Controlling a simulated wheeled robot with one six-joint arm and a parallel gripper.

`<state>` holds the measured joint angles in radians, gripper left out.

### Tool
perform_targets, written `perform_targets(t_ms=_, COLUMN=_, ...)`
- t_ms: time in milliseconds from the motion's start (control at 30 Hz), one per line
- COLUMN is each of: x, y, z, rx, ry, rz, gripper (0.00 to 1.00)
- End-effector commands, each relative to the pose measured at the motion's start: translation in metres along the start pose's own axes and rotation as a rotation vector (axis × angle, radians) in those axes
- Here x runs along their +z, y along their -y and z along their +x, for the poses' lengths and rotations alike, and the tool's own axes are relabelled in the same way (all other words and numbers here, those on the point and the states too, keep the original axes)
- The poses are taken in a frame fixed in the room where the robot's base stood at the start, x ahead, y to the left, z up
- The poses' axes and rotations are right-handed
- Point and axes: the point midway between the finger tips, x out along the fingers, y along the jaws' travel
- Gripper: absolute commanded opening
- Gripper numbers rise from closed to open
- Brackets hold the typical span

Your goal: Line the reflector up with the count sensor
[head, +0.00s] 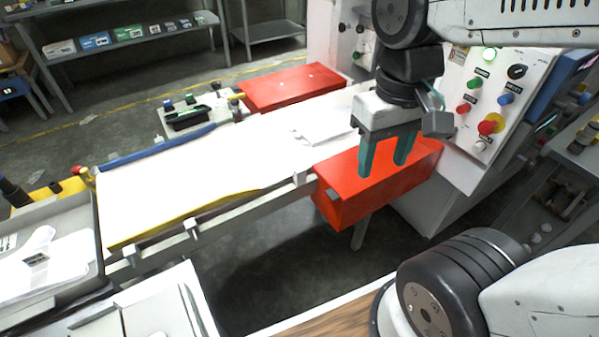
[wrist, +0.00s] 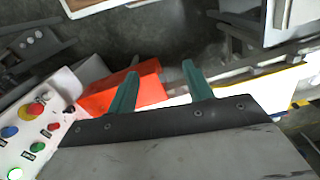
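My gripper (head: 382,169) is open and empty. Its two green fingers point down, seen over the near red guard box (head: 345,198) beside the conveyor. In the wrist view, my gripper (wrist: 160,68) shows its fingers spread apart, with the red box (wrist: 120,92) behind them. I cannot identify the reflector or the count sensor for sure. A small yellow and red fitting (head: 86,178) stands at the left end of the conveyor, and a small dark and orange fitting (head: 237,108) stands at its far side. Either could belong to the pair.
A white conveyor belt (head: 190,180) runs through the middle, with a crumpled white film piece (head: 320,132) on it. A second red box (head: 290,88) is at its far side. A control panel (head: 490,95) stands right. A grey tray (head: 50,255) is lower left.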

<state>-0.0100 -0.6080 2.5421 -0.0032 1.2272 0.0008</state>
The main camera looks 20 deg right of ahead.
Motion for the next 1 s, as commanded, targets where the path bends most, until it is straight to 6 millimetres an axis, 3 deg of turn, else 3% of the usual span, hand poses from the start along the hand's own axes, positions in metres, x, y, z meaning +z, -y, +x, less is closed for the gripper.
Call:
perform_targets(t_ms=367, x=-0.095, y=0.008, z=0.068, rx=0.000, ry=0.179, rz=-0.043, gripper=0.51)
perform_targets(t_ms=800, x=-0.218, y=0.021, z=0.197, rx=-0.003, ry=0.157, rz=-0.115, gripper=0.51)
perform_targets(t_ms=900, x=-0.245, y=0.022, z=0.214, rx=-0.004, ry=0.100, rz=-0.131, gripper=0.51)
perform_targets(t_ms=1000, x=-0.272, y=0.024, z=0.209, rx=-0.002, ry=0.002, rz=-0.145, gripper=0.51)
